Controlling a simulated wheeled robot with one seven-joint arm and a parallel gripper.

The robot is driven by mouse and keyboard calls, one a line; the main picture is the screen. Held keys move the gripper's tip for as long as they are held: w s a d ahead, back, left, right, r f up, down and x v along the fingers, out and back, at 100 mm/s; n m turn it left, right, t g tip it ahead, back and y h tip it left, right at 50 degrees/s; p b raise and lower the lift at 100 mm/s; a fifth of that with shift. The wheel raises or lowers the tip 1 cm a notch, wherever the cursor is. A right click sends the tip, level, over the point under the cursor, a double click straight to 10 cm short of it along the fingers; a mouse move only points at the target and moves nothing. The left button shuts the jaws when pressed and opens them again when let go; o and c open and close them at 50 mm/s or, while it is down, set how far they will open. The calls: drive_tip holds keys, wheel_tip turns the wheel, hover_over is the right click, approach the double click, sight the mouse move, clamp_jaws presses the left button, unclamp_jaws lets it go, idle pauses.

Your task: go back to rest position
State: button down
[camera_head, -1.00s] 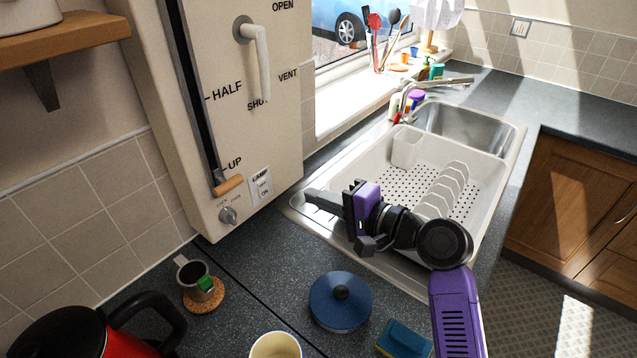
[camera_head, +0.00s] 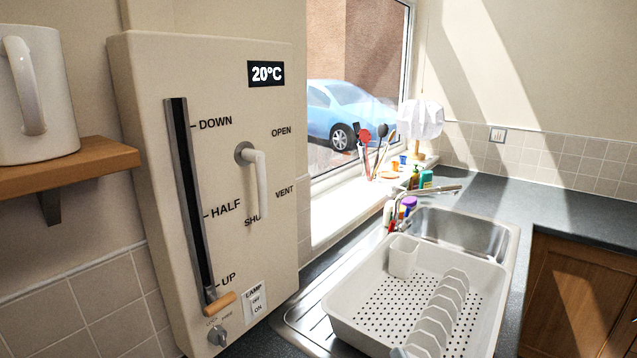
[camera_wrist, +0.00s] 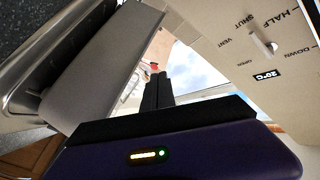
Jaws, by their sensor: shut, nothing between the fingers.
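My gripper (camera_wrist: 157,92) shows in the wrist view, its two dark fingers side by side and touching, with nothing between them. The purple wrist body fills the bottom of that view. In the head view my gripper is out of the picture. The wall panel (camera_head: 225,150) stands at the left of the head view, with a lever slot, a white handle (camera_head: 257,180) and a 20°C display (camera_head: 266,74). The panel also shows in the wrist view (camera_wrist: 235,40), upper right, apart from the fingers.
A sink (camera_head: 465,229) with a white dish rack (camera_head: 365,325) lies at the lower right. A wooden shelf (camera_head: 90,165) with a white mug (camera_head: 38,95) is at the left. Utensils (camera_head: 366,150) stand on the window sill. The far worktop (camera_head: 560,208) is mostly clear.

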drive_tip(key=s+d+f+n+g+h, duration=0.1)
drive_tip(key=s+d+f+n, duration=0.1)
drive_tip(key=s, duration=1)
drive_tip(key=s+d+f+n+g+h, duration=0.1)
drive_tip(key=s+d+n, duration=0.1)
drive_tip(key=s, duration=1.1)
drive_tip(key=s+d+f+n+g+h, duration=0.1)
drive_tip(key=s+d+f+n, duration=0.1)
drive_tip(key=s, duration=1)
drive_tip(key=shift+s+f+h, duration=0.15)
drive_tip(key=shift+f+h, duration=0.15)
drive_tip(key=shift+f, duration=0.05)
